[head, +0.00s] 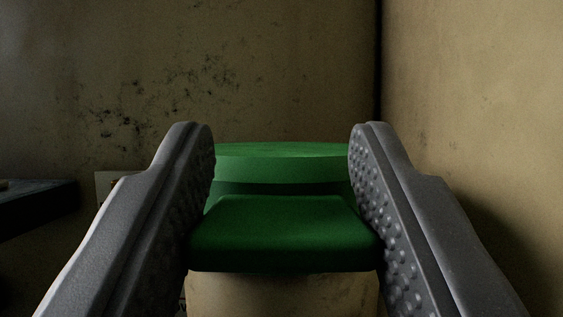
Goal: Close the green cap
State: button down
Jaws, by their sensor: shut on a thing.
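The green cap (281,164) is a round, flat-topped piece straight ahead in the head view. A green block-like handle (283,232) sticks out from it toward me. My gripper (281,150) has one grey, studded finger on each side of the handle and is shut on it. The cap sits behind the handle, between the fingertips. A pale, worn body (283,294) shows below the handle. Its lower part is out of view, and the fingers hide the cap's sides.
A stained wall (280,60) stands behind, meeting another wall (475,90) at a dark corner on the right. A dark ledge (38,205) juts in at the left. A small pale plate (108,183) shows partly behind the left finger.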

jog(key=shift+f, duration=1.2)
jog(key=c, duration=0.8)
grip_release()
jog(key=shift+c, duration=0.2)
jog(key=shift+w, duration=0.15)
jog(key=shift+r, duration=0.45)
